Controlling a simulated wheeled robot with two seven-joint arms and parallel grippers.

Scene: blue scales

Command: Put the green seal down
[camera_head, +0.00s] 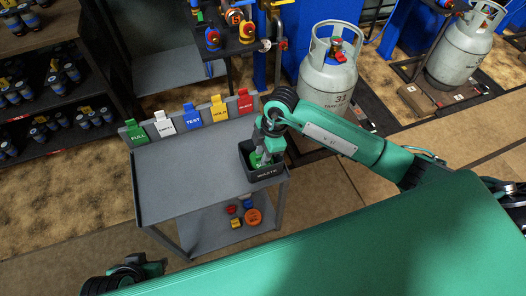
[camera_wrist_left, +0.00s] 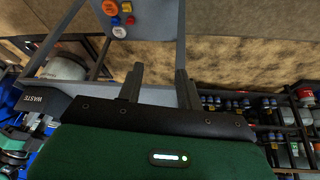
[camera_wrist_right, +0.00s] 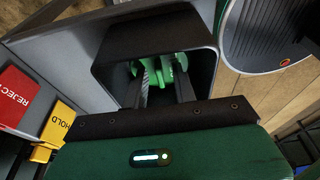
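The green seal (camera_wrist_right: 163,72) is down inside the dark bin marked WASTE (camera_head: 267,173) at the right end of the grey cart. In the right wrist view it shows at and between the fingertips of my right gripper (camera_wrist_right: 162,78), which reach into the bin. The fingers stand apart, and I cannot tell whether they grip the seal or are just around it. In the head view the seal (camera_head: 260,159) shows green below my right gripper (camera_head: 268,140). My left gripper (camera_wrist_left: 158,75) is open and empty, away from the bin.
The grey cart top (camera_head: 190,180) is clear left of the bin. Coloured label cards (camera_head: 193,115) stand along its back edge. Coloured parts (camera_head: 253,216) lie on its lower shelf. A gas cylinder (camera_head: 328,80) stands behind my right arm. Dark shelves (camera_head: 50,100) are at left.

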